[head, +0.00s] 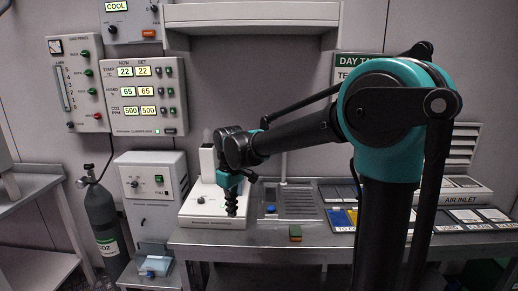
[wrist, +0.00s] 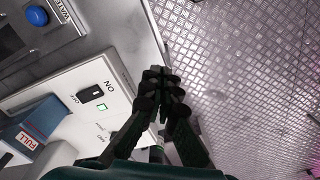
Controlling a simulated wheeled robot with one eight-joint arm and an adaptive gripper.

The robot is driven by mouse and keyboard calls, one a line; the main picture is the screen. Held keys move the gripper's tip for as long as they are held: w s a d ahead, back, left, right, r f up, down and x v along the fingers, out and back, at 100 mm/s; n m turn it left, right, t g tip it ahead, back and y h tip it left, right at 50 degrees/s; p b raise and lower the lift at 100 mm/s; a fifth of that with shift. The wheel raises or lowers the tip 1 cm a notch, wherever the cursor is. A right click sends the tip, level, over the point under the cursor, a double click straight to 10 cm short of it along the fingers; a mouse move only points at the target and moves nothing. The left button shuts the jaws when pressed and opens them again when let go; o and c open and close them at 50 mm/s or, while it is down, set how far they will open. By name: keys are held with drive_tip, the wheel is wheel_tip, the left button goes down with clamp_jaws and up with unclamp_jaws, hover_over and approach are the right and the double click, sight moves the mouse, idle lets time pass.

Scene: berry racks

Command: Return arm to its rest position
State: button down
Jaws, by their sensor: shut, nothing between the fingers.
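My gripper (head: 232,203) hangs pointing down at the end of my arm in the head view, in front of the white instrument (head: 205,205) on the metal bench. In the wrist view my gripper (wrist: 164,80) shows dark fingers drawn together, with nothing between them. My arm stretches out to the left from its teal shoulder joint. Beneath the fingers in the wrist view are the edge of a white box (wrist: 85,90) with an ON switch and the patterned metal floor (wrist: 240,80).
A gas cylinder (head: 104,225) and a white cabinet (head: 152,190) stand at left. A shelf (head: 250,14) hangs above. Open floor lies before the bench in the wrist view.

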drive_tip(key=s+d+f+m+t, duration=0.1)
drive_tip(key=s+d+f+m, duration=0.2)
drive_tip(key=d, duration=0.6)
drive_tip(key=s+d+f+m+t, duration=0.1)
drive_tip(key=s+d+f+m, duration=0.3)
drive_tip(key=d, duration=0.5)
drive_tip(key=s+d+f+m+t, duration=0.2)
drive_tip(key=s+d+f+m, duration=0.2)
drive_tip(key=d, duration=0.6)
drive_tip(key=s+f, duration=0.2)
drive_tip(key=s, duration=0.1)
drive_tip(key=shift+s+f, duration=0.2)
drive_tip(key=shift+f, duration=0.2)
